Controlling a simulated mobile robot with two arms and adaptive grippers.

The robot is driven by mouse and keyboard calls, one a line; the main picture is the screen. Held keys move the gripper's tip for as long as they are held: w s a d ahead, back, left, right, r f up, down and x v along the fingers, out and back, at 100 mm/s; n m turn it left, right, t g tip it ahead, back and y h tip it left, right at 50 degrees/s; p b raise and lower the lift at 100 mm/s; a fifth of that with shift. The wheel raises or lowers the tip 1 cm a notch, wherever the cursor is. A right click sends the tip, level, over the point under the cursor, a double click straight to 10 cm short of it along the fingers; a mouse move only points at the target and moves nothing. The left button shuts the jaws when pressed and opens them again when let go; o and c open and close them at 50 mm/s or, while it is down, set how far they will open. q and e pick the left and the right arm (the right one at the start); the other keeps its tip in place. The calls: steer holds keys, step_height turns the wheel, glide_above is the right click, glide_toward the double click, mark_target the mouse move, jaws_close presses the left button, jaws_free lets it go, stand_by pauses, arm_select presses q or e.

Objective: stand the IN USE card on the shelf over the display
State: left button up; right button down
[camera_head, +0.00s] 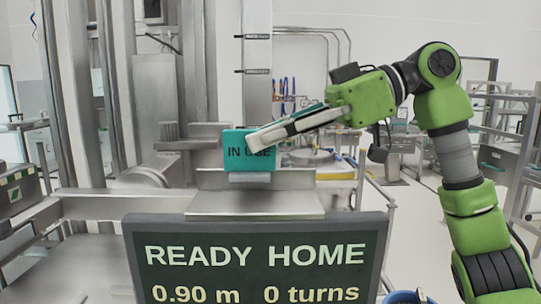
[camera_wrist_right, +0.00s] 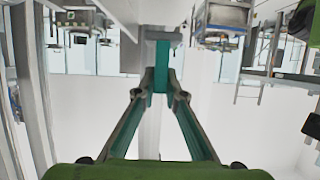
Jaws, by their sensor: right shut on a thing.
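The teal IN USE card (camera_head: 235,162) is upright, its lettering facing the camera, with a pale grey foot (camera_head: 250,178) under it. My right gripper (camera_head: 256,143) reaches in from the right and is shut on the card; its fingers cover part of the upper right of the card. In the right wrist view the fingers (camera_wrist_right: 160,84) close on the card's thin teal edge (camera_wrist_right: 161,62). The metal shelf (camera_head: 255,203) sits over the dark display (camera_head: 255,277). The foot overlaps the shelf's raised back; I cannot tell whether it touches the shelf. My left gripper is out of view.
The display reads READY HOME, 0.90 m, 0 turns. A tall metal column (camera_head: 167,90) stands behind at the left. A blue round container (camera_head: 408,297) shows at the bottom right. The shelf's flat front is bare.

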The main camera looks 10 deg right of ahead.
mark_target(271, 170)
steer(key=f, duration=0.2)
steer(key=f+p, duration=0.1)
steer(key=shift+w+d, duration=0.1)
steer(key=shift+d, duration=0.15)
steer(key=shift+f, duration=0.35)
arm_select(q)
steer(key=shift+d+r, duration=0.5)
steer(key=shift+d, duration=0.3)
arm_select(e)
steer(key=shift+f, duration=0.1)
steer(key=c, duration=2.1)
jaws_free()
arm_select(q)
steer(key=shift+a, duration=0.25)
